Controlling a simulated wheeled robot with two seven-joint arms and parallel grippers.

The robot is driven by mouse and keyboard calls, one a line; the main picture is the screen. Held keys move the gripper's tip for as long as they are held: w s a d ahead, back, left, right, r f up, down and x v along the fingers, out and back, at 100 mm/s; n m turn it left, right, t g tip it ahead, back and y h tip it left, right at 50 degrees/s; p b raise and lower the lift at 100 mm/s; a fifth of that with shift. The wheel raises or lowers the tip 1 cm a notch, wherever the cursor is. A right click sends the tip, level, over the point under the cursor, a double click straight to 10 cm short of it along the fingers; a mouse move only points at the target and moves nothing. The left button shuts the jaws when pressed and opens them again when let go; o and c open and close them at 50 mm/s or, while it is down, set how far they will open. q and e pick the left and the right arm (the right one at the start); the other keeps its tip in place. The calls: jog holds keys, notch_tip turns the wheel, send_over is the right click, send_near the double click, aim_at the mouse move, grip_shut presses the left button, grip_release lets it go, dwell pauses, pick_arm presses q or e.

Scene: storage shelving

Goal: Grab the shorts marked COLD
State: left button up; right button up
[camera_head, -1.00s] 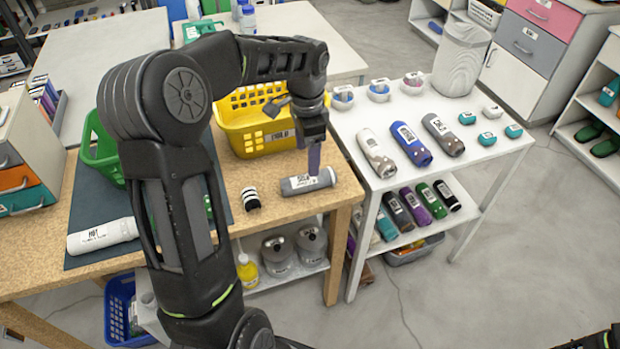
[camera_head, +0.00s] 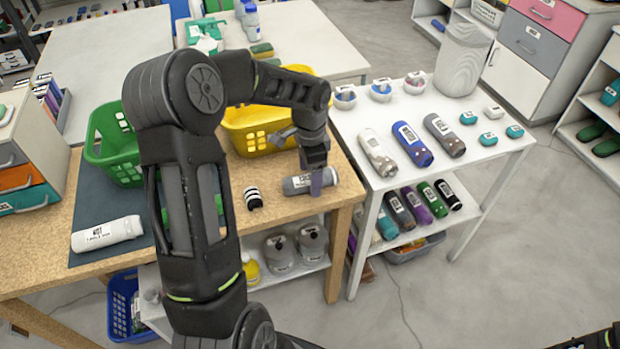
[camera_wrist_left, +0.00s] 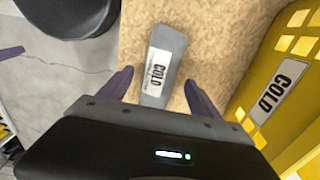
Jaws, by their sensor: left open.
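The grey rolled shorts (camera_head: 294,186) with a white label lie on the wooden table near its right front edge. In the left wrist view the grey roll (camera_wrist_left: 172,42) shows the label COLD. My left gripper (camera_head: 316,181) is open and low over the right part of the roll. In the wrist view its two purple fingers (camera_wrist_left: 158,79) stand one on each side of the roll's near end, with gaps between. In the head view the gripper hides part of the roll.
A yellow basket (camera_head: 247,133) labelled COLD stands behind the roll. A green basket (camera_head: 121,160) and a white roll marked HOT (camera_head: 108,234) are at left. A small black-and-white striped item (camera_head: 253,197) lies left of the shorts. A white shelf table (camera_head: 470,165) with several rolls stands at right.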

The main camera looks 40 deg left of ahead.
pick_arm(q)
jog(key=shift+f, duration=0.2)
dwell(0.5)
jog(key=c, duration=1.6)
